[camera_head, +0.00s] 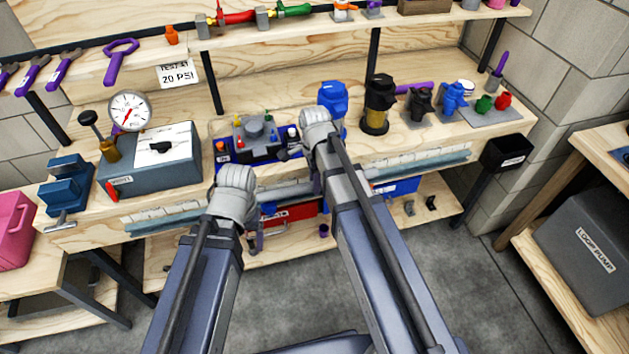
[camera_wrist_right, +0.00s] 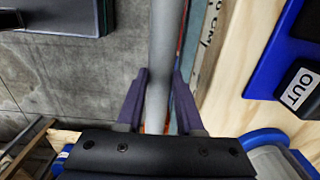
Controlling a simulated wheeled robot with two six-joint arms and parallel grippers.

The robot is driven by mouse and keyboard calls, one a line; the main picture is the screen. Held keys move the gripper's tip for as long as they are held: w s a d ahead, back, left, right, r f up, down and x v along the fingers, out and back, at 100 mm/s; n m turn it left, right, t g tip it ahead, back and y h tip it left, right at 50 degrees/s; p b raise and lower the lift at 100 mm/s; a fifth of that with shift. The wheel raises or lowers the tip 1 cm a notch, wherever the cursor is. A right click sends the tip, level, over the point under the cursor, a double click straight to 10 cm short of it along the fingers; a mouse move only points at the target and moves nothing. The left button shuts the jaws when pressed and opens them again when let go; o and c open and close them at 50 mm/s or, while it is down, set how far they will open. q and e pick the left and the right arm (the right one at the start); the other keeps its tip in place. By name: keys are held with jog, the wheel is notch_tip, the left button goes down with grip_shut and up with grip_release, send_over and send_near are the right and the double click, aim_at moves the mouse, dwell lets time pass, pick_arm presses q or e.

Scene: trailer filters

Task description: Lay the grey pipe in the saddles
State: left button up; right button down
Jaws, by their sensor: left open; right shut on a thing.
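The grey pipe (camera_wrist_right: 166,45) runs lengthwise through the right wrist view, between the two purple fingers of my right gripper (camera_wrist_right: 160,95), which is shut on it. It lies alongside the bench front edge, with floor on its other side. In the head view, my right gripper (camera_head: 317,182) is at the bench front, its fingers partly hidden by my arm. A long blue-grey bar (camera_head: 425,166) runs along that edge; I cannot tell there whether it is the pipe. My left gripper (camera_head: 256,238) is open, low in front of the bench and left of the right one. I cannot make out the saddles.
A grey box with a gauge (camera_head: 130,110) and a blue vise (camera_head: 66,188) stand on the bench at left. A blue tray (camera_head: 228,157), a blue filter (camera_head: 333,95) and a black-yellow filter (camera_head: 378,105) stand behind my grippers. A lower shelf (camera_head: 445,208) holds small black parts.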

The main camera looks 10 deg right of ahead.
jog(key=shift+f+b, duration=1.9)
jog(key=shift+b, duration=0.05)
jog(key=shift+c, duration=2.3)
grip_release()
notch_tip(320, 180, up, 8)
jog(key=p, duration=0.8)
jog(key=shift+f, duration=0.1)
jog(key=s+a+r+n+p, duration=0.2)
jog(key=s+a+n, duration=0.2)
jog(key=s+n, duration=0.3)
jog(key=s+a+r+n+h+p, duration=0.1)
jog(key=s+a+n, duration=0.4)
jog(key=n, duration=0.9)
jog(key=shift+s+r+p, duration=0.7)
jog(key=shift+s+r, duration=0.15)
jog(key=shift+s, duration=0.3)
